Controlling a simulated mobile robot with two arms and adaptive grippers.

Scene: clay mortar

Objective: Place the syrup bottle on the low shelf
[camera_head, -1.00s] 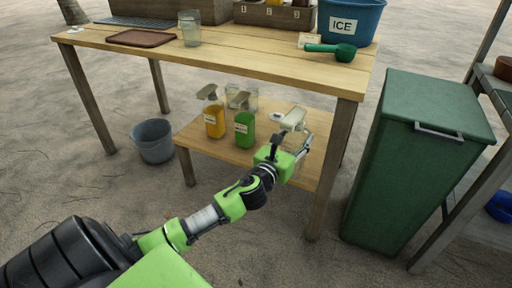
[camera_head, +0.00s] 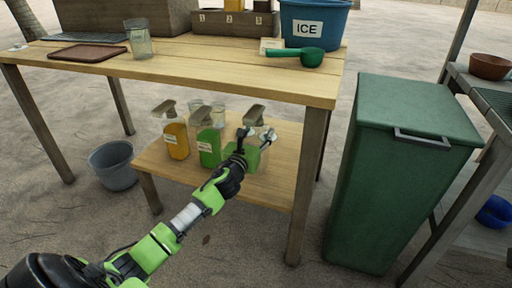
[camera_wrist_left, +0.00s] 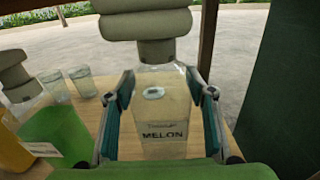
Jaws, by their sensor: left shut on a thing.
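My left gripper (camera_head: 256,134) is shut on a clear bottle (camera_wrist_left: 165,105) with a MELON label and a thick grey pump top (camera_wrist_left: 145,22). The bottle looks upright between the two fingers in the left wrist view. Its grey top (camera_head: 254,113) shows behind the gripper in the head view. It is over the right part of the low wooden shelf (camera_head: 270,190). Its base is hidden, so I cannot tell whether it touches the shelf. A green bottle (camera_head: 208,147) and an orange bottle (camera_head: 176,141) stand on the shelf to its left. My right gripper is not in view.
Glasses (camera_wrist_left: 83,82) stand behind the shelf bottles. The tabletop (camera_head: 200,68) is above the shelf, with a front leg (camera_head: 307,185) right of my gripper. A green bin (camera_head: 395,180) stands farther right. A grey bucket (camera_head: 114,168) is on the sand at left.

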